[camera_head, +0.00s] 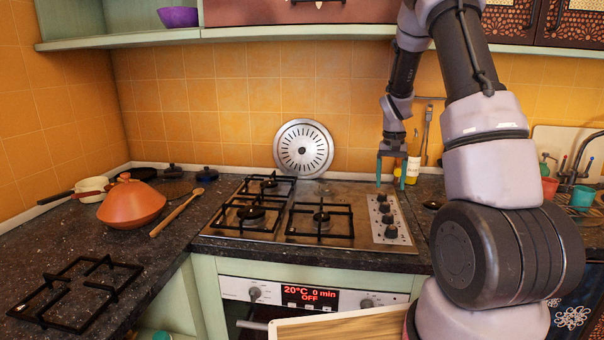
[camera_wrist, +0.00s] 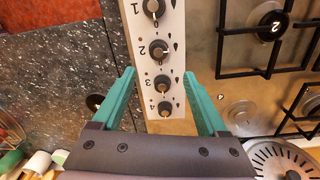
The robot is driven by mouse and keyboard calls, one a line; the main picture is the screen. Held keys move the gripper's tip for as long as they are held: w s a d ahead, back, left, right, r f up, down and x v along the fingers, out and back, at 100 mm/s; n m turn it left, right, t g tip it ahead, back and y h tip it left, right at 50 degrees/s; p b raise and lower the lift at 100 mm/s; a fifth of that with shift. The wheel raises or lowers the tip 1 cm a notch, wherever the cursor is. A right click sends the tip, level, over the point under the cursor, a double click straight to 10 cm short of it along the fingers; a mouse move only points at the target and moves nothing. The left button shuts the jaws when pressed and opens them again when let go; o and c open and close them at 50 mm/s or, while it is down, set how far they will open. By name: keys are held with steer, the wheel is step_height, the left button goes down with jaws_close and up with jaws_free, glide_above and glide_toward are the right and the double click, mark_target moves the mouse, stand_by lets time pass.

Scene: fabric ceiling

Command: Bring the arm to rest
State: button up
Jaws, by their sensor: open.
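My gripper (camera_head: 391,170) hangs from my arm over the back right of the gas stove (camera_head: 330,185), pointing down. In the wrist view its two teal fingers (camera_wrist: 166,88) are spread apart with nothing held between them. The stove's white control strip (camera_wrist: 158,60) with its numbered black knobs (camera_wrist: 154,8) lies below the fingers. My arm comes in from the right side of the head view and reaches up, then down to the gripper.
A round metal splatter disc (camera_head: 303,148) leans on the back wall. An orange clay pot (camera_head: 131,203), a wooden spoon (camera_head: 176,212) and a loose grate (camera_head: 75,291) lie on the left counter. A shelf (camera_head: 290,33) hangs above.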

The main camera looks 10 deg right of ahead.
steer(key=s+a+r+t, duration=0.1)
steer(key=s+a+r, duration=0.2)
steer(key=r, duration=0.3)
steer(key=s+a+r+t+y, duration=0.1)
steer(key=s+a+r, duration=0.1)
steer(key=s+r, duration=0.35)
steer(key=s+a+r+t, duration=0.2)
steer(key=a+r, duration=0.1)
steer(key=r, duration=0.5)
steer(key=s+a+r+t, duration=0.1)
steer(key=s+a+r, duration=0.2)
steer(key=s, duration=0.5)
steer(key=s+a+r+n+t+y, duration=0.1)
steer(key=s+a+r+t, duration=0.1)
steer(key=s, duration=0.7)
step_height(320, 180, up, 2)
steer(key=shift+a, duration=0.8)
steer(key=shift+w, duration=0.1)
jaws_close()
